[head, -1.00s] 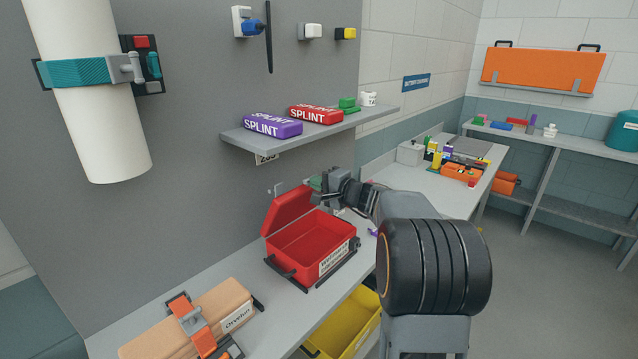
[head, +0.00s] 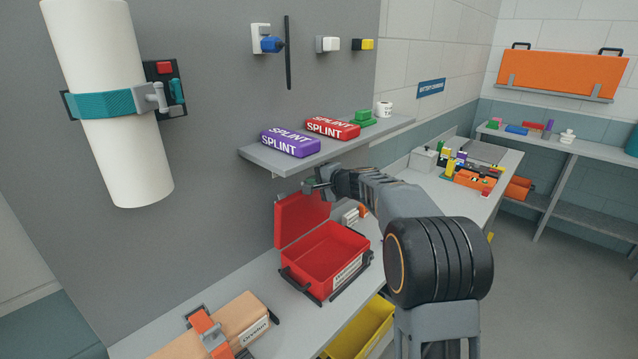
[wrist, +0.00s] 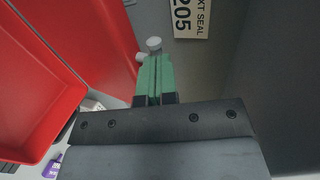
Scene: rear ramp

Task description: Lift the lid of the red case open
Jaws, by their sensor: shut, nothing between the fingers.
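The red case (head: 325,262) sits on the grey counter with its open, empty-looking tub facing up. Its lid (head: 302,219) stands raised at the back, close to upright, near the grey wall panel. In the wrist view the lid (wrist: 85,35) rises at the left beside the tub (wrist: 38,95). My gripper (head: 308,186) is above the lid's top edge, below the wall shelf. In the wrist view its green fingers (wrist: 154,80) are shut together with nothing between them, to the right of the lid; whether they touch it I cannot tell.
The wall shelf (head: 262,158) with purple and red splint packs is just above my gripper. A tan case (head: 240,318) with orange straps lies left of the red case. A yellow bin (head: 362,330) is below the counter.

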